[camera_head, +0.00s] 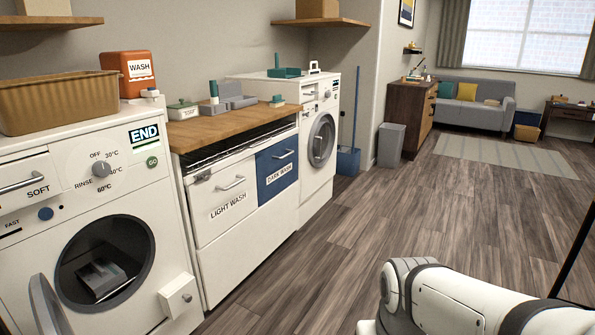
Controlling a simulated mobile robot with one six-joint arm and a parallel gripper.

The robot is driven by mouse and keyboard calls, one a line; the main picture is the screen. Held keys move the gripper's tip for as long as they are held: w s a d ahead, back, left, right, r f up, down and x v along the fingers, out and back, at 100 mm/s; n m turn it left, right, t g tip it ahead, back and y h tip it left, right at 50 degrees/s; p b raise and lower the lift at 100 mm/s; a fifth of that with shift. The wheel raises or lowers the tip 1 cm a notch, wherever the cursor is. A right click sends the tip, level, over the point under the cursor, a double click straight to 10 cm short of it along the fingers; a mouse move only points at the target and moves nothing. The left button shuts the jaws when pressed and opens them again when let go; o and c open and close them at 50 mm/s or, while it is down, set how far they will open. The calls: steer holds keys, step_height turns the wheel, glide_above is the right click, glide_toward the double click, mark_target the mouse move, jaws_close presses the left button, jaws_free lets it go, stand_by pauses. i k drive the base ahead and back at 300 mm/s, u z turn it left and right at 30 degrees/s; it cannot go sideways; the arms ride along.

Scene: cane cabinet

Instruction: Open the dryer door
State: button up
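A white front-loading machine (309,137) stands at the far end of the counter, and its round door (321,140) with a dark window looks shut. It may be the dryer; I can read no label saying so. Another white front-loader (165,205) stands close at the left, with temperature and rinse markings and an END display. Its door (49,306) is swung open to the left, and grey things (102,277) lie in its drum. White links of my arm show at the lower right. My gripper is out of view.
A wooden-topped unit (235,123) with LIGHT WASH (228,205) and DARK WASH (279,170) fronts stands between the machines. A blue bucket with a mop (348,160) stands beside the far machine. The wooden floor (345,230) before them is clear.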

mark_target(314, 157)
steer(key=i, duration=1.8)
steer(key=z, duration=0.25)
steer(key=i, duration=2.05)
steer(key=z, duration=0.15)
